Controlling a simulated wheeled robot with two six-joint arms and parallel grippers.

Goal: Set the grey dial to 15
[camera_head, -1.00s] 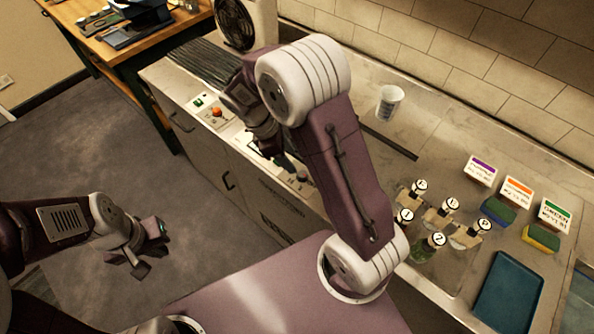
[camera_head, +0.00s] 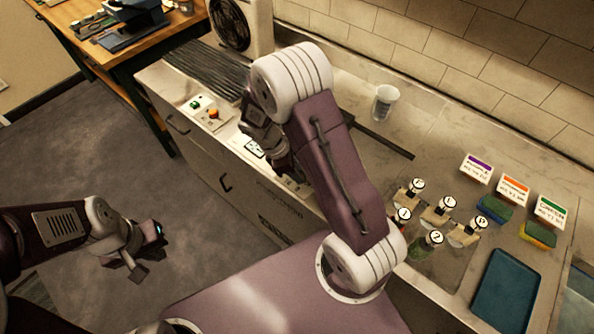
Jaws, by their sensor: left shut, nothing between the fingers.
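The grey dial cannot be made out now. My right gripper (camera_head: 287,170) points down over the control panel on the front edge of the counter and covers the part beside the small white display (camera_head: 254,148). Whether its fingers are open, or touch the dial, is hidden by the wrist and arm. The dial's scale and number cannot be read. My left gripper (camera_head: 140,260) is shut and empty, over the grey floor at the lower left, away from the counter.
The panel also carries a green button (camera_head: 195,104) and an orange knob (camera_head: 213,113). Several labelled bottles, sponges, cards and a blue tray (camera_head: 507,291) are on the right.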

